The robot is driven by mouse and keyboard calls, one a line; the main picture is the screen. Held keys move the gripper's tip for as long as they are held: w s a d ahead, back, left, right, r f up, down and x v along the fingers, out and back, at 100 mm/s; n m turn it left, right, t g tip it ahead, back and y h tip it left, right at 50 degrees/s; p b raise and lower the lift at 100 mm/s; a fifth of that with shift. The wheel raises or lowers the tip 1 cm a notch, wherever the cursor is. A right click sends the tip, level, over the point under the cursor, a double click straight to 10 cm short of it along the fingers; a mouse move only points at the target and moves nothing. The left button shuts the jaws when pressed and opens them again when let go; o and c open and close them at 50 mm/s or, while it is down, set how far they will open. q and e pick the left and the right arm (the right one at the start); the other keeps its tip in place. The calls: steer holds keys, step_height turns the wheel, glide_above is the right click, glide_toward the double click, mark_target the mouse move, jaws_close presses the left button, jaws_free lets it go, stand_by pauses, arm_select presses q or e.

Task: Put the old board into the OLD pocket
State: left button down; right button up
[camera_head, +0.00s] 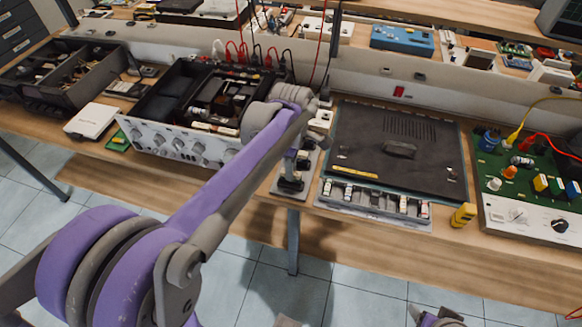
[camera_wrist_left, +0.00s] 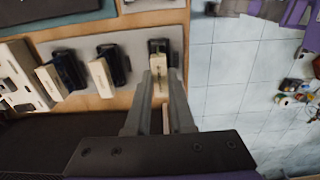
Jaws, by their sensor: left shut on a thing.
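My left arm reaches over the bench in the head view, its gripper (camera_head: 291,180) pointing down at a narrow grey plate near the bench's front edge. In the left wrist view this grey plate (camera_wrist_left: 135,45) carries dark pockets with cream label blocks, their lettering too small to read. My left gripper (camera_wrist_left: 158,78) is shut at the pocket (camera_wrist_left: 158,47) nearest the bench edge, in front of its cream block. The fingers mostly hide what they hold, taken as the old board; I cannot tell how deep it sits.
An opened hifi unit (camera_head: 185,105) stands left of the plate. A dark mat (camera_head: 360,165) with a tray of small parts (camera_head: 375,205) lies to the right. A green panel with colored knobs (camera_head: 530,185) stands farther right. Tiled floor (camera_head: 330,290) is open in front.

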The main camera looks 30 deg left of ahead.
arm_select(q)
steer(key=shift+f, duration=0.45)
stand_by(0.5)
steer(key=c, duration=0.7)
jaws_free()
step_height(320, 180, up, 11)
steer(key=shift+p, duration=0.3)
